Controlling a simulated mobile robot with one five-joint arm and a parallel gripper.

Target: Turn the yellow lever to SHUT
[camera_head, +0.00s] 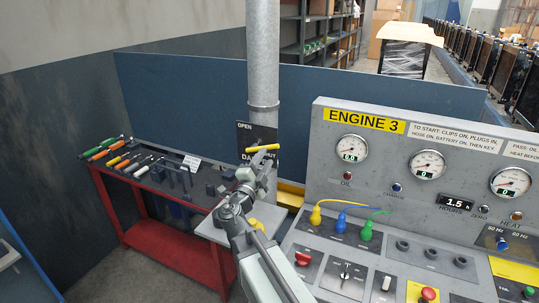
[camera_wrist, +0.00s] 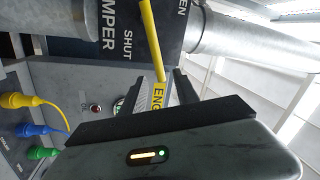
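The yellow lever (camera_head: 262,148) sits in front of the grey pipe and lies close to level in the head view, over a dark plate (camera_head: 245,134) marked OPEN. In the wrist view the lever (camera_wrist: 151,40) crosses the plate (camera_wrist: 170,35), beside the word SHUT and apart from OPEN. My gripper (camera_head: 264,164) is just below the lever in the head view. In the wrist view my gripper (camera_wrist: 162,88) has its two dark fingers apart, with the lever's end near the gap between them. I cannot tell whether they touch it. Part of the plate is hidden by the lever and gripper.
The grey ENGINE 3 panel (camera_head: 330,155) with gauges and yellow, blue and green plugs stands at right. A red bench (camera_head: 165,240) with tools is at left. The vertical pipe (camera_head: 263,60) and blue partition (camera_head: 190,90) stand behind the lever.

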